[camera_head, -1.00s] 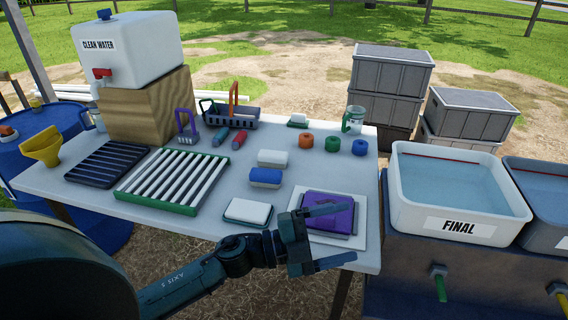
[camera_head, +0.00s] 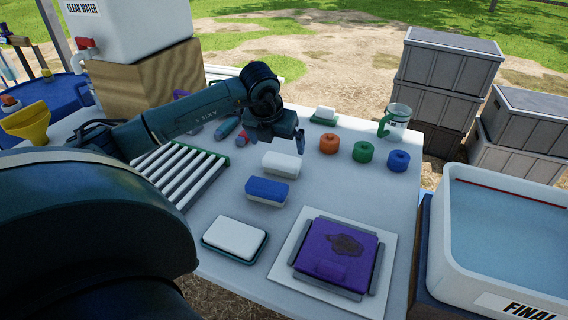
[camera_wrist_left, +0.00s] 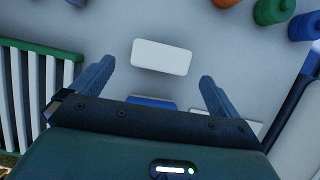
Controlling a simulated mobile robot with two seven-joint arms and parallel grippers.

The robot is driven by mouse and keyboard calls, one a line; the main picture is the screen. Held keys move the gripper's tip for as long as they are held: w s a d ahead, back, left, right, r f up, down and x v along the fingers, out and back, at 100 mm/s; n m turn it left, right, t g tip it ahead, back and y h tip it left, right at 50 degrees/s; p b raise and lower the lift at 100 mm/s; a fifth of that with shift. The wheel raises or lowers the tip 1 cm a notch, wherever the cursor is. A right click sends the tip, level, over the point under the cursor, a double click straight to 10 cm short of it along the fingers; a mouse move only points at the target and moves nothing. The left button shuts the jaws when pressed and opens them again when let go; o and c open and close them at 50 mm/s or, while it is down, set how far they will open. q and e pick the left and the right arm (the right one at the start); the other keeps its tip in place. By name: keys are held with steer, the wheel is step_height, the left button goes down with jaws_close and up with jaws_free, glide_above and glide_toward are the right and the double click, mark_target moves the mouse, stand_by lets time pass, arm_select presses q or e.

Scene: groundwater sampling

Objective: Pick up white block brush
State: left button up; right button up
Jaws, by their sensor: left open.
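The white block brush (camera_head: 281,165) lies on the grey-white table, just behind the blue block brush (camera_head: 267,191). My left gripper (camera_head: 276,141) is open and empty, above and slightly behind the white block in the head view. In the left wrist view, the white block (camera_wrist_left: 162,57) shows whole, beyond the fingertips and between their lines, apart from both fingers. The blue block (camera_wrist_left: 152,102) is partly hidden by the gripper body there. My right gripper is not in view.
Orange, green and blue round pieces (camera_head: 364,152) stand to the right. A white block on a green tray (camera_head: 236,239) and a purple plate on a white mat (camera_head: 292,278) lie in front. A slatted rack (camera_head: 190,177) is left. A FINAL water tub (camera_head: 450,262) stands right.

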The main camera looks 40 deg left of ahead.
mark_target(282, 158)
arm_select(q)
steer(key=x, duration=0.8)
steer(key=shift+s+d+f, duration=0.15)
steer(key=shift+d, duration=0.15)
steer(key=c, duration=0.7)
step_height(282, 158, up, 10)
steer(key=shift+r, duration=0.1)
steer(key=o, duration=0.5)
steer(key=c, duration=0.4)
